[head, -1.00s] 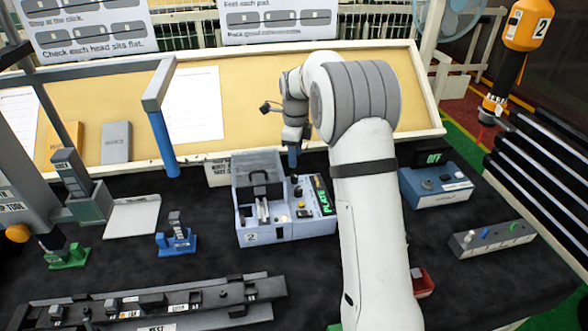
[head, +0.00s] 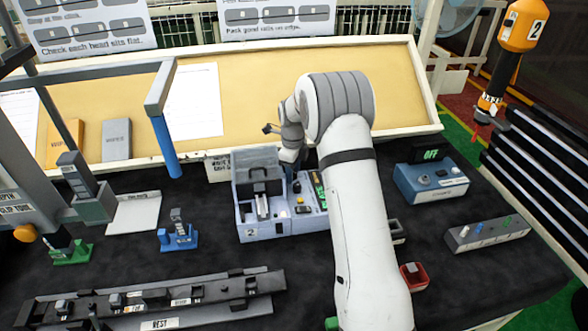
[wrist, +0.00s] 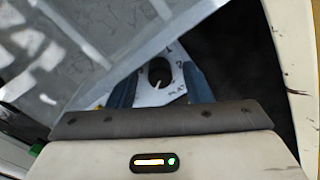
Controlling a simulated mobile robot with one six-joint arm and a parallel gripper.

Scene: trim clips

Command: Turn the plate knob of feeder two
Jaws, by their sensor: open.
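Feeder two (head: 280,228) is the pale blue-grey box marked 2 in the middle of the table, with its clear lid standing open. A small dark round knob with a light pointer (wrist: 159,71) shows in the wrist view on a white dial plate with small marks. My gripper (wrist: 160,88) is open, with one blue finger on each side of the knob; I cannot tell whether they touch it. In the head view my gripper (head: 291,160) is low at the back of the feeder, right of the lid, and its fingertips are hard to make out.
The open lid (wrist: 70,60) fills the left of the wrist view, close to my gripper. A blue box reading OFF (head: 432,184) stands to the right of my arm. A blue stand (head: 178,238) is left of the feeder, and a dark rail (head: 150,298) lies in front.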

